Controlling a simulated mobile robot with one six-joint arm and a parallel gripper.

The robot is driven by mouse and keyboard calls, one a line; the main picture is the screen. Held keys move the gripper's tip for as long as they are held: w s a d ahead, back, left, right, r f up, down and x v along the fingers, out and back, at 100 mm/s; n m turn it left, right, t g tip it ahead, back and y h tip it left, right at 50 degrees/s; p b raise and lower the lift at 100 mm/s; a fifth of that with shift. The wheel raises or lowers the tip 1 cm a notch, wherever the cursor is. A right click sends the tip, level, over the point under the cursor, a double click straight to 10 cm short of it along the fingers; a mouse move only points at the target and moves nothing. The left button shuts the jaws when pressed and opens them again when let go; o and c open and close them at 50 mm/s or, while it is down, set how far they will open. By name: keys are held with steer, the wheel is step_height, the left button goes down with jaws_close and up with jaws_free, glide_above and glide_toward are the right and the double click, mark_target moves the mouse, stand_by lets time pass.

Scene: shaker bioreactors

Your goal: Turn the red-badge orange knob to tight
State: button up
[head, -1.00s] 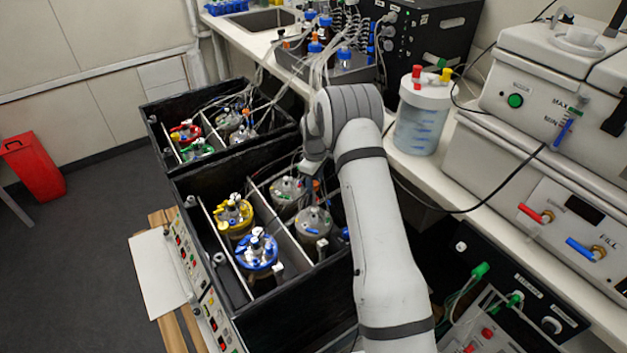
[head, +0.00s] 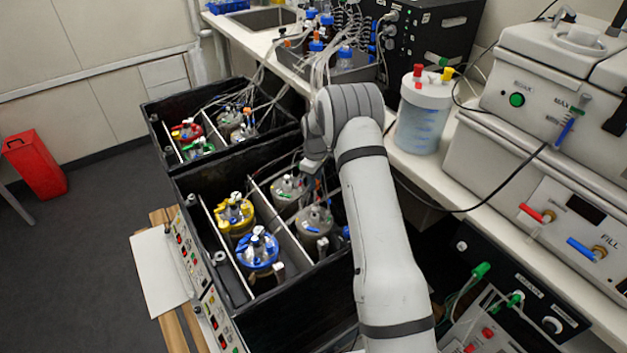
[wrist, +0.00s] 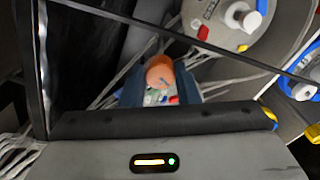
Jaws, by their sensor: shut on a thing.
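The orange knob (wrist: 160,71) shows in the wrist view as a rounded orange top between the blue fingers of my gripper (wrist: 158,88). The gripper is shut on it. A small red patch (wrist: 174,99) lies just below the knob, between the fingers. The knob's lower part and whatever it is mounted on are hidden. In the head view my arm reaches over the right side of the nearer black box, and I cannot make out the knob or the fingertips there.
The nearer black box (head: 290,310) holds vessels with yellow (head: 234,213) and blue (head: 258,250) tops. Another black box (head: 160,125) stands behind it. Thin tubes run close around the gripper in the wrist view. A white-lidded container (head: 424,110) stands on the bench, right of my arm.

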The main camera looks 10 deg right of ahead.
steer(key=shift+s+f+m+b, duration=0.1)
steer(key=shift+f+m+b, duration=0.05)
steer(key=shift+m+b, duration=0.3)
steer(key=shift+m, duration=0.25)
steer(key=shift+f+m+b, duration=0.1)
steer(key=shift+m+b, duration=0.9)
steer(key=shift+m, duration=0.2)
steer(key=m+b, duration=0.2)
steer(key=m, duration=0.3)
steer(key=shift+m, duration=0.3)
steer(key=m+b, duration=0.1)
steer(key=m, duration=0.4)
steer(key=shift+b, duration=0.3)
steer(key=shift+m+b, duration=0.35)
steer(key=shift+m, duration=2.15)
steer(key=o, duration=1)
steer(key=shift+r, duration=0.2)
steer(key=shift+c, duration=0.2)
